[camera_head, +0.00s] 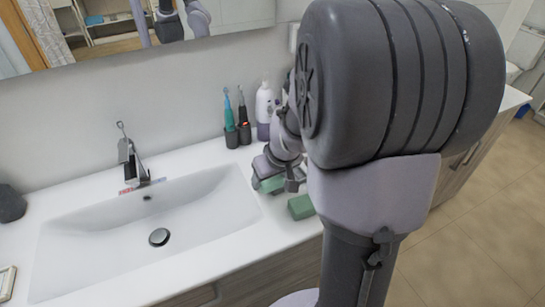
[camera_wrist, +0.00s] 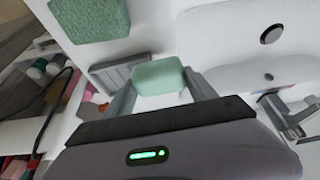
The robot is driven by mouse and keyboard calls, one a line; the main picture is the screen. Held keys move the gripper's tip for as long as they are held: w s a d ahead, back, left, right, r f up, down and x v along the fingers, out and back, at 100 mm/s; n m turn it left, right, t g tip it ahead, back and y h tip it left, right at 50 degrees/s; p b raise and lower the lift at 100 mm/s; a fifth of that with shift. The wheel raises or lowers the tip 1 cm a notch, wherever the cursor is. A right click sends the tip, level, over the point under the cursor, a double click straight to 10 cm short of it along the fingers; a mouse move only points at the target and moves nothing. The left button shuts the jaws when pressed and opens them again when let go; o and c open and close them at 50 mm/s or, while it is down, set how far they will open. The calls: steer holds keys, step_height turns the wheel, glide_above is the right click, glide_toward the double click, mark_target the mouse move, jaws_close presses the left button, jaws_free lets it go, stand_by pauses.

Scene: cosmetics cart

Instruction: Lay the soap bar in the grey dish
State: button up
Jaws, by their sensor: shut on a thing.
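A pale green soap bar (camera_wrist: 158,77) is between the two fingers of my gripper (camera_wrist: 161,88) in the wrist view, and the gripper is shut on it. In the head view the soap (camera_head: 271,184) shows at my gripper (camera_head: 276,181), over the counter right of the basin. The grey ribbed dish (camera_wrist: 112,77) lies just left of the soap in the wrist view, partly hidden by the soap and the left finger. I cannot make out the dish clearly in the head view, nor tell how high the soap is held.
A darker green, rough block (camera_head: 301,207), like a sponge, lies near the counter's front edge; it also shows in the wrist view (camera_wrist: 88,18). The sink basin (camera_head: 205,208) is to the left. Toothbrush holders (camera_head: 237,135) and a pump bottle (camera_head: 264,108) stand behind.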

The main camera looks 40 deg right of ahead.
steer(key=w+d, duration=0.1)
steer(key=d, duration=0.1)
steer(key=w+d, duration=0.1)
steer(key=d, duration=0.2)
steer(key=d+f+b, duration=0.1)
steer(key=d, duration=0.1)
steer(key=shift+w+d, duration=0.4)
step_height(320, 180, down, 4)
steer(key=shift+r+b, duration=0.2)
steer(key=shift+b, duration=0.8)
steer(key=shift+r, duration=0.15)
steer(key=o, duration=1.2)
steer(key=shift+c, duration=0.2)
